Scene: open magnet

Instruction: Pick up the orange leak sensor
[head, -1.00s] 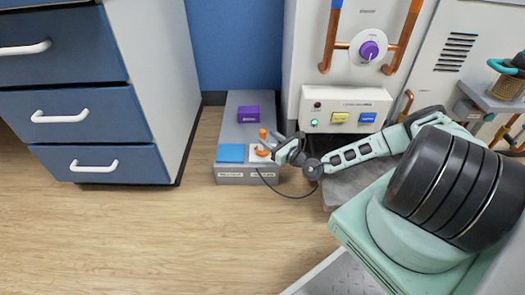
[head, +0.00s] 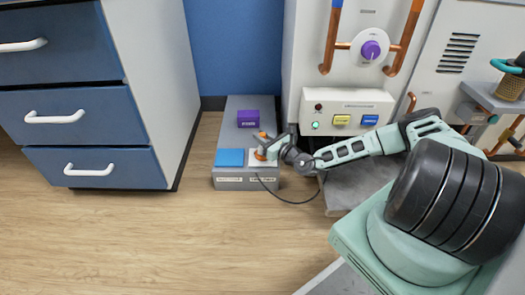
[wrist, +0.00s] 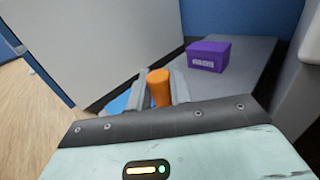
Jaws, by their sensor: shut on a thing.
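In the wrist view the orange sensor (wrist: 159,87) shows as an upright cylinder between the two grey fingers. My gripper (head: 266,148) is shut on it, reaching in from the right; it also shows in the wrist view (wrist: 158,92). The sensor's lower part is hidden in the wrist view, so I cannot tell whether it touches the pad.
A blue square (head: 229,158) lies left of the sensor on the platform. A purple box (head: 248,118) stands behind it. The blue drawer cabinet (head: 85,120) is at left, a white panel with buttons (head: 346,111) at right. Open wooden floor (head: 130,235) lies in front.

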